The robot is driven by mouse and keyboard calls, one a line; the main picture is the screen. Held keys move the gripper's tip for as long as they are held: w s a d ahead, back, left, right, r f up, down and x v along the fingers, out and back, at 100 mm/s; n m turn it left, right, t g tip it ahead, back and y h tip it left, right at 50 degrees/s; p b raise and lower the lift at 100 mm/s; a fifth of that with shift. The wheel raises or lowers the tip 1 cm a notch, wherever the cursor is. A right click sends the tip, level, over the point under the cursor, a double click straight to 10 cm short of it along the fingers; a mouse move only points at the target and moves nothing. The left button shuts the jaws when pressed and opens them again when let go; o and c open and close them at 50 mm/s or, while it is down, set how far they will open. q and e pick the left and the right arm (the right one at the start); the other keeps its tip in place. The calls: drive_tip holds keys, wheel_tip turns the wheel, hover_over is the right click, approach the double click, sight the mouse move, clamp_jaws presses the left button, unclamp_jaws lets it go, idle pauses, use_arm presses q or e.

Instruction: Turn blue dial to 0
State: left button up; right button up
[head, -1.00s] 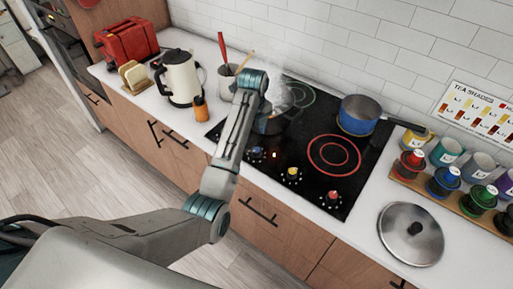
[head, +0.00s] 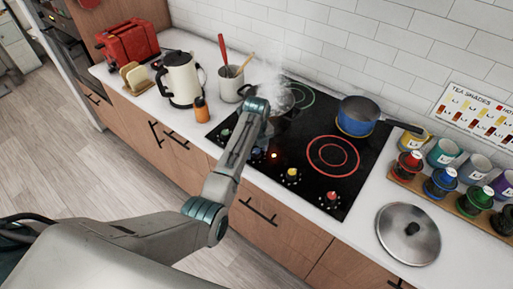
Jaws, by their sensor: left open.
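The blue dial (head: 257,154) is on the front edge of the black cooktop (head: 325,185), partly beside my left forearm. My left arm reaches over the cooktop's left part, and my left gripper (head: 268,127) is small and dark against the black glass, open, behind and a little above the blue dial and apart from it. Its fingers are hard to make out. The dial's pointer is too small to read. A small orange light (head: 274,155) glows just right of the dial. My right gripper is not in view.
Green (head: 224,134), yellow (head: 292,175) and red (head: 331,197) dials flank the blue one. A steaming dark pot (head: 285,108) stands behind my gripper. A blue saucepan (head: 356,116) stands at the back right. A lid (head: 408,234) lies on the right counter.

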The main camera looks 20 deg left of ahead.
use_arm(q)
drive_tip(key=c, duration=1)
drive_tip(key=shift+o, duration=0.2)
